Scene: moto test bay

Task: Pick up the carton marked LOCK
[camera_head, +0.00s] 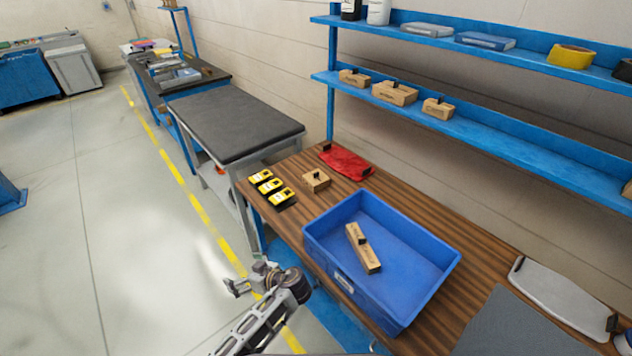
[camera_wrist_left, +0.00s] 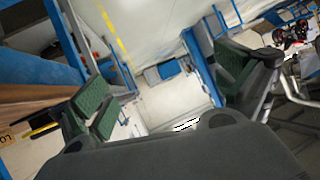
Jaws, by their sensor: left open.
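A small brown carton (camera_head: 316,181) with a black clip on top stands on the wooden table behind the blue bin; its print is too small to read here. My left gripper (camera_head: 245,281) is open and empty, in front of the table over the floor, apart from the cartons. Its two green-padded fingers are spread in the wrist view (camera_wrist_left: 165,92).
Several cartons (camera_head: 395,93) sit on the blue shelf (camera_head: 480,133).

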